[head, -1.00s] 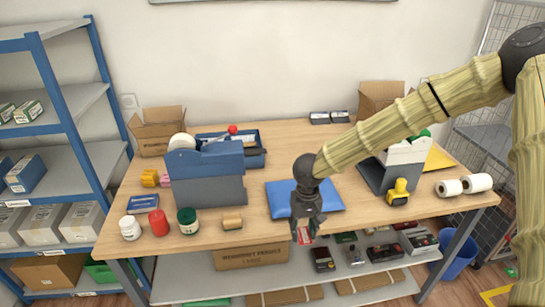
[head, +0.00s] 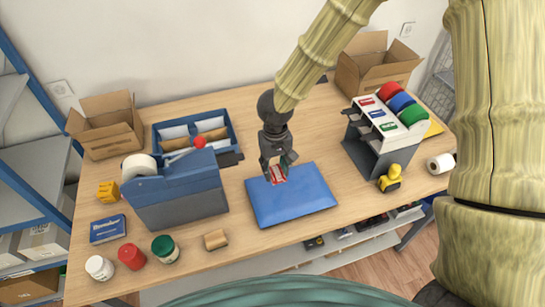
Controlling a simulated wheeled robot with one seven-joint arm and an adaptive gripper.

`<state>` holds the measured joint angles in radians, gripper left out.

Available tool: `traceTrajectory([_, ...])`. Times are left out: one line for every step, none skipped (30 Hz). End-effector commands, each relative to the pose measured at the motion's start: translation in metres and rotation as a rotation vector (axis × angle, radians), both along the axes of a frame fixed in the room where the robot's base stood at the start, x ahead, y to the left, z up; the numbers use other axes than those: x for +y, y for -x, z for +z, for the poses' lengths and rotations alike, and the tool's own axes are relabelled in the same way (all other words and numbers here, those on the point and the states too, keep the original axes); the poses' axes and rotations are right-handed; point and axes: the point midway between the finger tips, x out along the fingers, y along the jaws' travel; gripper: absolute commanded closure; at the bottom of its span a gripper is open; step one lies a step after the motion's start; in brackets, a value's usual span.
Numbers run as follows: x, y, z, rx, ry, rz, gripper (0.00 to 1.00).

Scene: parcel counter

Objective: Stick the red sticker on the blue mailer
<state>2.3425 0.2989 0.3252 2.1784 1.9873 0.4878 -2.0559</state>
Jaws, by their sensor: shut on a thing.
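The blue mailer (head: 296,202) lies flat on the wooden counter near the middle. My gripper (head: 277,172) is over the mailer's upper left part, pointing down. It is shut on a small red and white sticker (head: 278,175). I cannot tell whether the sticker touches the mailer or is just above it. The fingers partly hide the sticker's edges.
A blue-grey box (head: 178,190) stands to the left, with a divided tray (head: 195,135) behind it. A dispenser with coloured rolls (head: 385,130) stands to the right. Jars (head: 131,256) and a tan block (head: 215,240) line the front left. Cardboard boxes (head: 108,128) stand at the back.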

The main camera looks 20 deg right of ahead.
Motion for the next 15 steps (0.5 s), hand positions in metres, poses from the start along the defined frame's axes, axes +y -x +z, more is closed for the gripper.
traceTrajectory([0.001,-0.001,-0.004,0.001,0.000,0.000,0.69])
traceTrajectory([0.001,-0.001,-0.006,0.001,0.000,0.000,0.69])
traceTrajectory([0.001,-0.002,-0.008,0.001,0.000,0.000,0.69])
traceTrajectory([0.001,-0.002,-0.010,0.002,0.000,0.000,0.69])
traceTrajectory([0.001,-0.003,-0.012,0.002,0.000,0.001,0.69])
traceTrajectory([0.001,-0.003,-0.015,0.002,0.000,0.001,0.69])
traceTrajectory([0.001,-0.003,-0.017,0.002,0.000,0.002,0.69])
traceTrajectory([0.001,-0.003,-0.019,0.002,0.000,0.002,0.69])
traceTrajectory([0.001,-0.003,-0.022,0.002,0.000,0.001,0.69])
traceTrajectory([0.000,-0.003,-0.024,0.002,0.000,0.000,0.69])
traceTrajectory([0.000,-0.003,-0.027,0.002,0.000,0.000,0.69])
traceTrajectory([0.000,-0.003,-0.029,0.002,0.000,-0.001,0.69])
traceTrajectory([0.000,-0.003,-0.032,0.001,-0.001,-0.001,0.69])
traceTrajectory([0.000,-0.003,-0.034,0.001,-0.001,-0.001,0.69])
traceTrajectory([0.000,-0.003,-0.037,0.000,-0.001,-0.001,0.69])
